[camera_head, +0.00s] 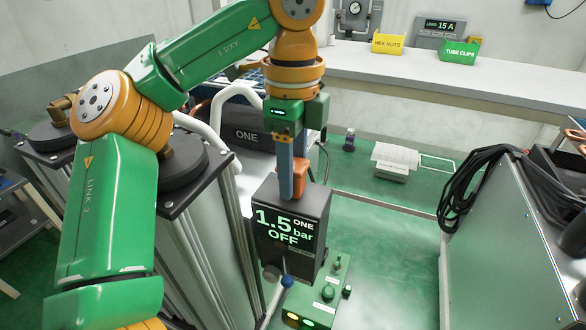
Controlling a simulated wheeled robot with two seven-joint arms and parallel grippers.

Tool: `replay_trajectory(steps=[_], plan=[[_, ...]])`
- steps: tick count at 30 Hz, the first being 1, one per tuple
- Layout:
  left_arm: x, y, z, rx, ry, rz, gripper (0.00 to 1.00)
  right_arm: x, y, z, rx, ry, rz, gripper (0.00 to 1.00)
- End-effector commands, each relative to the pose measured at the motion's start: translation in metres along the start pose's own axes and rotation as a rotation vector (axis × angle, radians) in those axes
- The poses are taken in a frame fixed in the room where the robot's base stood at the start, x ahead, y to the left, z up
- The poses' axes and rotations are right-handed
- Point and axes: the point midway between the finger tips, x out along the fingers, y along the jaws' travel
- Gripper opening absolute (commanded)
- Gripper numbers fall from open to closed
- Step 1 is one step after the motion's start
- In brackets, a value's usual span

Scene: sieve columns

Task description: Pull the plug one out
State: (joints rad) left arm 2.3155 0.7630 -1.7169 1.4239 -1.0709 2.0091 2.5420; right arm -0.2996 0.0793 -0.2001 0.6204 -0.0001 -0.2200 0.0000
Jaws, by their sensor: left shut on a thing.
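A dark box (310,230) with a lit display reading "1.5 bar ONE OFF" stands in the middle. An orange piece (299,174), which looks like the plug, sits at the top of the box. My left gripper (287,190) points straight down there, with its grey-blue fingers shut on the orange piece. The fingers hide part of it, and I cannot tell whether it is still seated. A dark cylinder marked "ONE" (246,138) lies behind the box, partly covered by my left arm. My right gripper is not in view.
A blue-tipped lever (287,282) sticks out below the display. A green unit (328,293) with knobs stands on the floor by the box. White pipes (209,140) and metal columns (205,235) crowd the left. A grey cabinet with coiled black cable (478,190) stands at right.

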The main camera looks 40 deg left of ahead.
Motion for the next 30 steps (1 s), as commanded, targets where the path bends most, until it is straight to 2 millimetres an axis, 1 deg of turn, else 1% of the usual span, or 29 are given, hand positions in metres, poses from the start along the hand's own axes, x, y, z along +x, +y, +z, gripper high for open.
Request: replay_trajectory(steps=[30], plan=[[-0.021,0.000,0.000,-0.001,0.000,-0.001,0.00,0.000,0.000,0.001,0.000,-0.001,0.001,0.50]])
